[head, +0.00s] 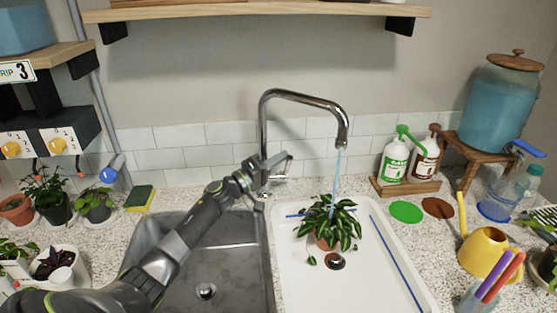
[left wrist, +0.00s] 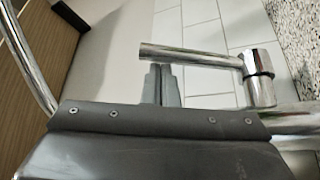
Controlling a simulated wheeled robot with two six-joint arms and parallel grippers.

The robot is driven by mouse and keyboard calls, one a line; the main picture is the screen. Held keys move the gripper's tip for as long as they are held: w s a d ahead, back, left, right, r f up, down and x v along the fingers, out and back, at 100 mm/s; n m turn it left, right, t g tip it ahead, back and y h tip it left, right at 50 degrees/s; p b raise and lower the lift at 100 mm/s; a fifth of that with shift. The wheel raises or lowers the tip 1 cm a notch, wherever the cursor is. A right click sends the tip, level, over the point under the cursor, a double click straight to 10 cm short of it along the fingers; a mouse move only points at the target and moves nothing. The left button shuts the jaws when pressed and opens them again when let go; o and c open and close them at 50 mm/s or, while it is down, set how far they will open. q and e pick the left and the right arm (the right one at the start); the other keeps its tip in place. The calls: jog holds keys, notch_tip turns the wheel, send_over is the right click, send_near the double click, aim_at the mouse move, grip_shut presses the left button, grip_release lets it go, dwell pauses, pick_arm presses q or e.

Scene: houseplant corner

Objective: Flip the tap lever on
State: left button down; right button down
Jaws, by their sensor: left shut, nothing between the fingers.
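The chrome tap (head: 302,96) rises behind the sink with a curved neck, and a blue stream of water (head: 337,170) falls from its spout onto a potted plant (head: 328,222). The tap lever (head: 282,162) is a short chrome bar at the tap's lower body; it also shows in the left wrist view (left wrist: 190,55), joined to a chrome knuckle (left wrist: 260,78). My left gripper (head: 260,163) is shut and empty beside the lever. Its fingertips (left wrist: 163,84) show close to the lever bar; I cannot tell whether they touch. My right gripper is out of view.
A grey basin (head: 205,291) lies under my left arm, with a white basin (head: 385,280) holding the plant beside it. A sponge (head: 139,198) lies left. Soap bottles (head: 396,160), a yellow watering can (head: 484,252) and a blue dispenser (head: 494,105) stand right. A shelf (head: 260,12) hangs above.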

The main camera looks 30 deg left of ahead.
pick_arm(q)
jog(key=s+m+b, duration=0.1)
jog(key=d+f+m+h+b, duration=0.1)
jog(key=m, duration=0.1)
jog(key=shift+s+d+m+t, duration=0.15)
jog(key=shift+s+m+t, duration=0.15)
jog(key=shift+s, duration=0.05)
dwell(0.3)
jog(key=shift+f, duration=0.1)
